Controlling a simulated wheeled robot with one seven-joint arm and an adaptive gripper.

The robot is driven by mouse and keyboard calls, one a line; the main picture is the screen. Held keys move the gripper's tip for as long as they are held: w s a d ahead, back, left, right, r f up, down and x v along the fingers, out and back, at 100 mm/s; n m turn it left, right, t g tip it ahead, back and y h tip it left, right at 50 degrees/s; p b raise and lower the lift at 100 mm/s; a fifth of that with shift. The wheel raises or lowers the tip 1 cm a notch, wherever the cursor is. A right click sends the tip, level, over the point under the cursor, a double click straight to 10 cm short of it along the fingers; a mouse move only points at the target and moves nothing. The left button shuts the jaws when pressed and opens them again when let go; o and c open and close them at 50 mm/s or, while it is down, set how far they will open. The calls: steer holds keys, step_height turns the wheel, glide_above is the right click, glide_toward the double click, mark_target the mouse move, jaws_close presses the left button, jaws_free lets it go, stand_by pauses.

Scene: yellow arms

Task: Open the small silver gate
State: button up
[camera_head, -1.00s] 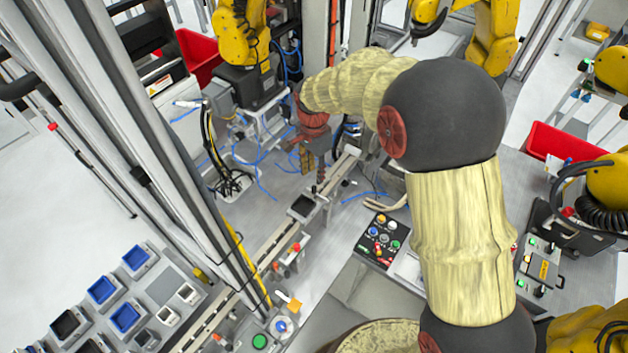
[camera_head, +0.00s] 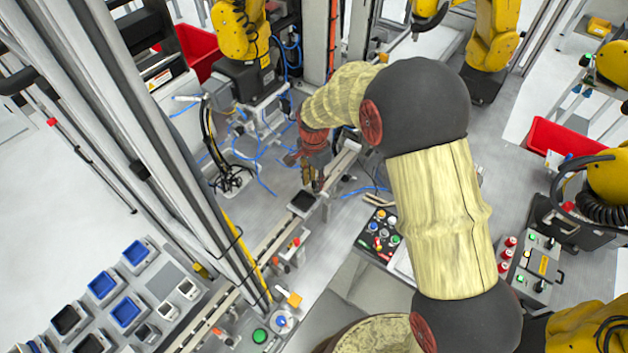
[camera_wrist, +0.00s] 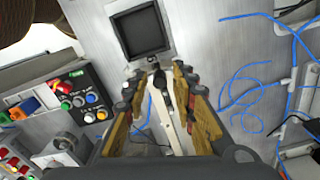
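My gripper (camera_head: 312,182) reaches down over the narrow rail near the middle of the head view. In the wrist view my gripper (camera_wrist: 159,74) is open, its two yellow-and-black fingers apart. A small dark-tipped piece (camera_wrist: 157,77) and a pale bar (camera_wrist: 168,118) show between the fingers; I cannot tell whether they touch. No part stands out clearly as the silver gate; it may be the small metal piece by the rail, partly hidden by the fingers. A dark square tray (camera_wrist: 140,32) lies just beyond the fingertips, and on the rail in the head view (camera_head: 303,202).
A button panel (camera_head: 380,234) stands to the right of the rail. Blue hoses (camera_wrist: 248,95) lie on the grey surface to the right in the wrist view. A tall grey post (camera_head: 185,165) rises left of the rail. Yellow arms (camera_head: 492,35) stand around.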

jaws_close()
stand_by(0.7)
